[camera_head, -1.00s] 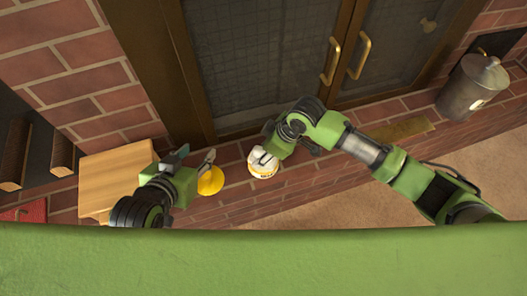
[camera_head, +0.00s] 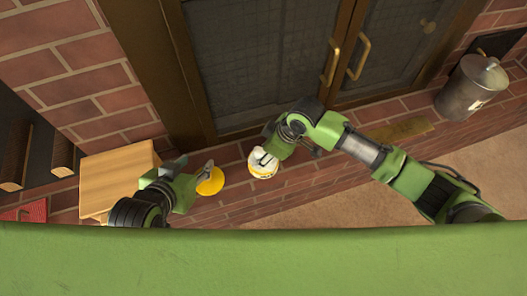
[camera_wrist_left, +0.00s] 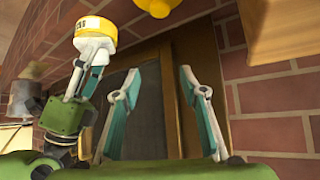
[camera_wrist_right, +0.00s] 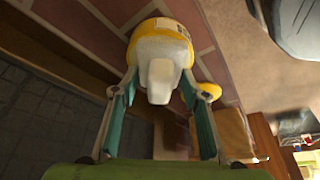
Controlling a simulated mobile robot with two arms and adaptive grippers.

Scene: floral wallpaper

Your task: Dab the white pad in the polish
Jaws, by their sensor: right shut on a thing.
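The white pad (camera_wrist_right: 158,82) has a tapered grip and a wide, pale round part. My right gripper (camera_head: 266,152) is shut on it, with one finger on each side in the right wrist view. The tin also shows, upside down, in the left wrist view (camera_wrist_left: 97,25). My left gripper (camera_wrist_left: 160,75) is open and empty, beside a round yellow object (camera_head: 211,181) in the head view.
A wooden block (camera_head: 115,172) stands left of my left gripper. A dark-framed glass door (camera_head: 270,70) with brass handles is behind the ledge. A metal canister (camera_head: 471,88) stands at the far right. The ledge between tin and canister holds a flat brown strip (camera_head: 398,131).

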